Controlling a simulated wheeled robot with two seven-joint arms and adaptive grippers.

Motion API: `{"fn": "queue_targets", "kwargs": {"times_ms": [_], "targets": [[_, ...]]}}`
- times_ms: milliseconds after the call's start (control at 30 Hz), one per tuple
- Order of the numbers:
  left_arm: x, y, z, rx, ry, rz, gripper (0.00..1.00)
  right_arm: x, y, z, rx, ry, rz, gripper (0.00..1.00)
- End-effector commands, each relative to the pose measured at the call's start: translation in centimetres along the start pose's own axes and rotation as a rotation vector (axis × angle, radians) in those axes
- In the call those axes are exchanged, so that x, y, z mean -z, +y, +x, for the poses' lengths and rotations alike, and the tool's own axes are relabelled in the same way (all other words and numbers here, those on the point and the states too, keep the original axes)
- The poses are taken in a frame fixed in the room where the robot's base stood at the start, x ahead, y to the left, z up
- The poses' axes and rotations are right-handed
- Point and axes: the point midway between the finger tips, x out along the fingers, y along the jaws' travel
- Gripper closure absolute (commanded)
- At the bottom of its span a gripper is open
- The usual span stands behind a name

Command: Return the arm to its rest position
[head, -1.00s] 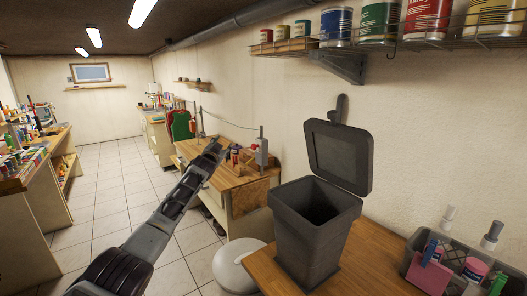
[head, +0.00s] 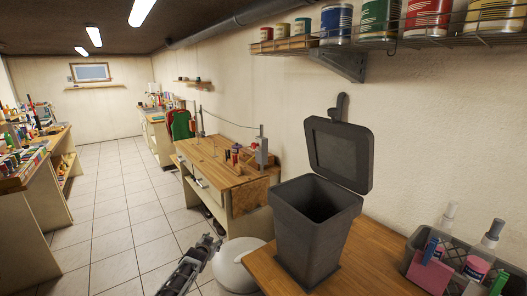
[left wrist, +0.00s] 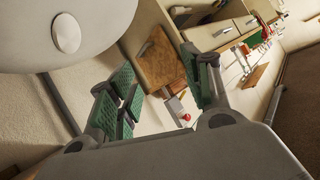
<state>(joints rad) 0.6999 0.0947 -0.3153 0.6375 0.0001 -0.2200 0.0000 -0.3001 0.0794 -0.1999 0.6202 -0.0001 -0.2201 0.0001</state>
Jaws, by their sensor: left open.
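My left gripper (head: 208,246) is low in the head view, above the tiled floor and just left of a white rounded object (head: 242,268). In the left wrist view my left gripper (left wrist: 160,92) has its two green-padded fingers spread apart, with nothing between them. The white rounded object (left wrist: 95,25) fills the upper left of that view, close to the fingers; I cannot tell whether they touch. My right gripper is not in view.
A dark grey bin (head: 312,235) with its lid (head: 338,152) raised stands on a wooden counter (head: 372,262). A grey caddy (head: 420,243) with bottles is at the right. A wooden workbench (head: 215,168) stands beyond. Tiled floor (head: 125,215) at left is clear.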

Motion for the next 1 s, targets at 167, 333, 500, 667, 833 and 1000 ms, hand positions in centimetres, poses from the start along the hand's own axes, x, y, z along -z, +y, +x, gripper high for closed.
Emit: {"fn": "queue_targets", "kwargs": {"times_ms": [167, 333, 500, 667, 833, 1000], "targets": [[-8.2, 2.1, -0.7, -0.020, -0.087, -0.024, 0.51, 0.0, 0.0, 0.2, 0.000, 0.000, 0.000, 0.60], [-15.3, 4.0, -1.9, -0.036, -0.164, -0.043, 0.51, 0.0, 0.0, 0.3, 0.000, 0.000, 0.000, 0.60], [-22.3, 6.0, -3.7, -0.051, -0.240, -0.062, 0.51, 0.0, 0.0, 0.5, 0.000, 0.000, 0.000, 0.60], [-28.8, 7.9, -6.0, -0.067, -0.314, -0.077, 0.51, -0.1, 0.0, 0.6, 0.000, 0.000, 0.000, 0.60], [-35.6, 10.0, -9.0, -0.083, -0.392, -0.092, 0.51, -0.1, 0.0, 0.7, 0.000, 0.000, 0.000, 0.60], [-42.3, 12.1, -12.6, -0.100, -0.471, -0.104, 0.51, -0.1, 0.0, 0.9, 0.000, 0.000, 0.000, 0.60]]}}
